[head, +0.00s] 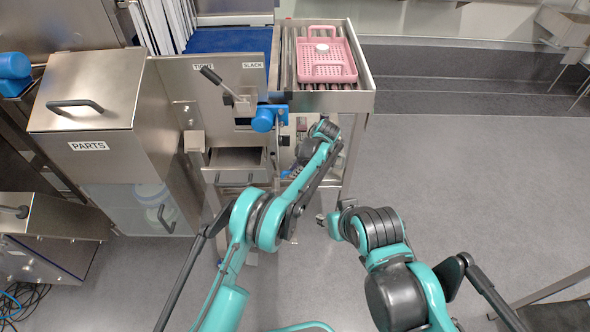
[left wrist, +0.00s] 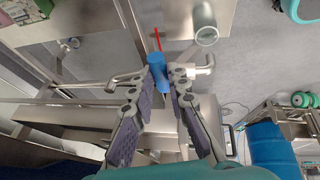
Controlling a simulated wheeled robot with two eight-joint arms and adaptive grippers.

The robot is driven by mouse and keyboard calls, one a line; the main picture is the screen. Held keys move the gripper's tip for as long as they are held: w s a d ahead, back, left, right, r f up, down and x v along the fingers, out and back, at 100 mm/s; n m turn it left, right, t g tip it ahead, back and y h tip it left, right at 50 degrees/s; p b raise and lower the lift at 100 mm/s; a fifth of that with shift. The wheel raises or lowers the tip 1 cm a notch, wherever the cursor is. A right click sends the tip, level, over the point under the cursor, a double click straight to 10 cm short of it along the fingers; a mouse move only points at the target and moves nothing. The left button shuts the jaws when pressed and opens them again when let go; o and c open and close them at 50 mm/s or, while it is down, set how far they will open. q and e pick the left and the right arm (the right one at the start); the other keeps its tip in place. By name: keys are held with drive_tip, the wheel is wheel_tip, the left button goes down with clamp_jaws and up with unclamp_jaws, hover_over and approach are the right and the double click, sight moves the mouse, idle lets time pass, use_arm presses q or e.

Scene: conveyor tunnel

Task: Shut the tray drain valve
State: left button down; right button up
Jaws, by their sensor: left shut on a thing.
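In the left wrist view my left gripper (left wrist: 168,78) is shut on a blue handle (left wrist: 157,76), which shows between its two fingertips. The handle appears to belong to the drain valve, with a pale metal fitting (left wrist: 203,70) just right of the fingers. A thin red rod (left wrist: 157,39) shows beyond the handle. In the head view my left arm reaches to below the roller tray, and the fingers and valve are mostly hidden there.
A pink perforated basket (head: 325,60) sits in the metal roller tray (head: 366,99). A lever (head: 222,84) and a blue motor (head: 265,119) stand left of it. An open drawer (head: 238,157) is below. The PARTS bin (head: 90,115) is at left.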

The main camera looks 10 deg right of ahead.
use_arm(q)
drive_tip(key=c, duration=1.5)
unclamp_jaws()
drive_tip(key=shift+o, duration=0.2)
drive_tip(key=v, duration=1.2)
drive_tip(key=shift+w, duration=0.1)
